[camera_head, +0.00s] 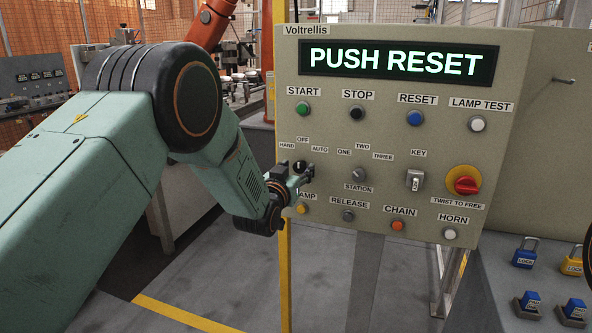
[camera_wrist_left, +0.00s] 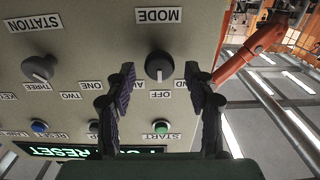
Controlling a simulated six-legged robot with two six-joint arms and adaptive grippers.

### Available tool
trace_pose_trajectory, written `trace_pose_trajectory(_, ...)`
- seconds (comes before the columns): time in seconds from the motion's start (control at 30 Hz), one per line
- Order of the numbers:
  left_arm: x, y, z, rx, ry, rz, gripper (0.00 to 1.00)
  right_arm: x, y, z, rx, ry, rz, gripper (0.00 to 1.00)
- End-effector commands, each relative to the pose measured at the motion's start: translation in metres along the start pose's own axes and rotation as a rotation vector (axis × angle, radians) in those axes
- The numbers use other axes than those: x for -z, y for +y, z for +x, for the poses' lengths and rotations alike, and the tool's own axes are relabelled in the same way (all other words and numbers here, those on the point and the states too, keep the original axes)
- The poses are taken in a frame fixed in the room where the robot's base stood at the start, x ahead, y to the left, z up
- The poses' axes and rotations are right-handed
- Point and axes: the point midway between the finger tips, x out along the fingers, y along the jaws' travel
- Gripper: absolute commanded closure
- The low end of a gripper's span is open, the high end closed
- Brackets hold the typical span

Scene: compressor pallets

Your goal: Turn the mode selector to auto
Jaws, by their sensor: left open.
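The mode selector (camera_head: 299,165) is a black knob at the lower left of the grey control panel, among the labels HAND, OFF and AUTO (camera_head: 320,149). The wrist view looks at the panel upside down and shows the knob (camera_wrist_left: 159,66) under the MODE label. Its pale mark seems to face OFF. My left gripper (camera_head: 304,175) is at the knob in the head view and partly covers the area below it. In the wrist view my left gripper (camera_wrist_left: 160,72) is open, with one finger on each side of the knob and visible gaps. My right gripper is not in view.
The panel display (camera_head: 398,62) reads PUSH RESET. A red emergency knob (camera_head: 466,186) sits at the right. Padlocks (camera_head: 525,252) lie at the lower right.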

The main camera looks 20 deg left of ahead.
Motion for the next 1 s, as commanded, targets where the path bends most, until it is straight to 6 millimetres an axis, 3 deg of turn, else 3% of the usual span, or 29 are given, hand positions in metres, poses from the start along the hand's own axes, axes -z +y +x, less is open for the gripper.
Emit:
trace_pose_trajectory(0.17, -0.0004, 0.0, -0.0001, 0.0, -0.001, 0.0, 0.48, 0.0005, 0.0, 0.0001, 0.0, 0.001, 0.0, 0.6)
trace_pose_trajectory(0.77, -0.0008, 0.0, -0.0002, 0.0, -0.002, 0.0, 0.99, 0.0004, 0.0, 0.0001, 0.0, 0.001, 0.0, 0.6)
trace_pose_trajectory(1.0, -0.001, 0.0005, -0.0001, -0.001, -0.002, 0.018, 1.0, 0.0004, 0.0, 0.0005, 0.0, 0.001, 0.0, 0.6)
